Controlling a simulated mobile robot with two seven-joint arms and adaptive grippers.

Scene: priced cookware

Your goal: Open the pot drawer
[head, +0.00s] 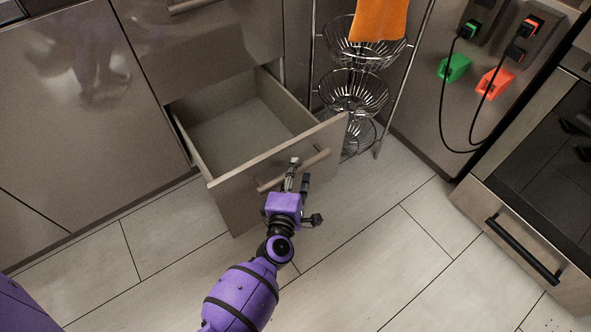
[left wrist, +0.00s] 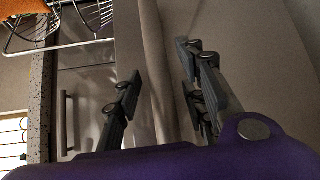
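The pot drawer (head: 268,172) is pulled well out of the cabinet, and its inside looks empty. Its bar handle (head: 270,184) runs across the front. In the left wrist view the two fingers (left wrist: 160,95) are spread apart. A pale bar, apparently the handle (left wrist: 156,62), passes between them with a visible gap on the left side. Whether a finger touches it I cannot tell. My right gripper is not in view.
A wire basket stand (head: 355,92) with an orange cloth (head: 379,18) stands right of the drawer. The tiled floor (head: 380,255) in front is clear.

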